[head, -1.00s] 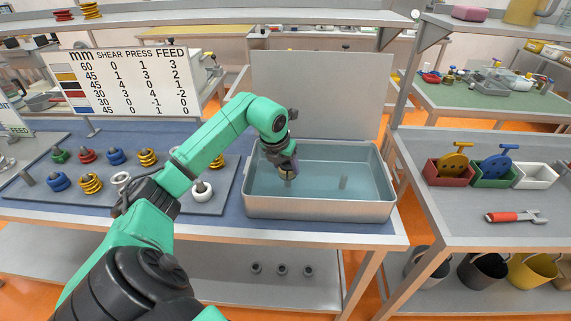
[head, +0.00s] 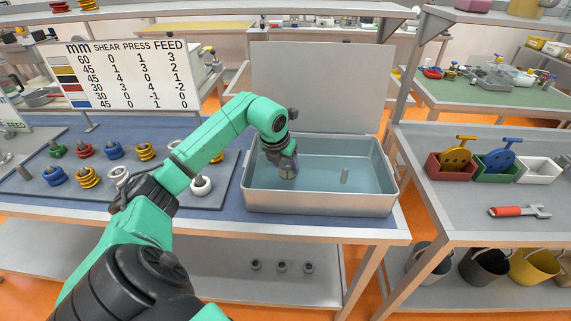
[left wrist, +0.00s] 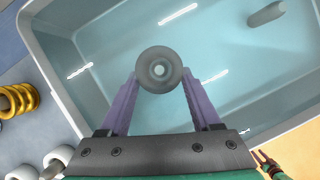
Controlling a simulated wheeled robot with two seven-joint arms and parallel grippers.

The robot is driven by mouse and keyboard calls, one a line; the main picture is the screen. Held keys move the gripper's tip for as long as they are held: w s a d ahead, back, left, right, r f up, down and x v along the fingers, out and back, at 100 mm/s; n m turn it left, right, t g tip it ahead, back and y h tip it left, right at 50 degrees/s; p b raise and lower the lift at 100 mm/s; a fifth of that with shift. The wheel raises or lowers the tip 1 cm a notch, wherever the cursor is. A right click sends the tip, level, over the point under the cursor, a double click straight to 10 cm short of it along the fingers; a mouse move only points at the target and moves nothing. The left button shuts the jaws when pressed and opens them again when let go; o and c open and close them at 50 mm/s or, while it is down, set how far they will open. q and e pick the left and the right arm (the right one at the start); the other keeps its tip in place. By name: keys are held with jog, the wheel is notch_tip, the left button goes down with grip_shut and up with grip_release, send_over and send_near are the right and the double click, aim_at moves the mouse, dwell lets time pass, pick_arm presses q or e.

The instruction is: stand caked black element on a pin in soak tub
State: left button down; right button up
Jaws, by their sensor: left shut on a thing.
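My left gripper (head: 286,166) reaches down into the left part of the soak tub (head: 320,208), a grey metal tub with bluish liquid. In the left wrist view its purple fingers (left wrist: 159,80) are shut on a round, dark grey element (left wrist: 159,57), seen end-on with a paler centre. I cannot tell how caked it is. An upright grey pin (head: 345,176) stands free in the right part of the tub; it also shows in the left wrist view (left wrist: 266,14). Whether a pin is inside the held element is hidden.
A tray (head: 228,190) with coloured coil and ring elements lies left of the tub. A raised panel (head: 315,90) stands behind the tub.

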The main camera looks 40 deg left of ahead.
pick_arm(q)
jog(key=shift+f+b, duration=0.7)
jog(key=shift+f, duration=0.3)
grip_release()
jog(key=b+v, duration=0.1)
jog(key=v, duration=1.3)
jog(key=shift+s+r, duration=0.15)
jog(key=shift+r, duration=0.15)
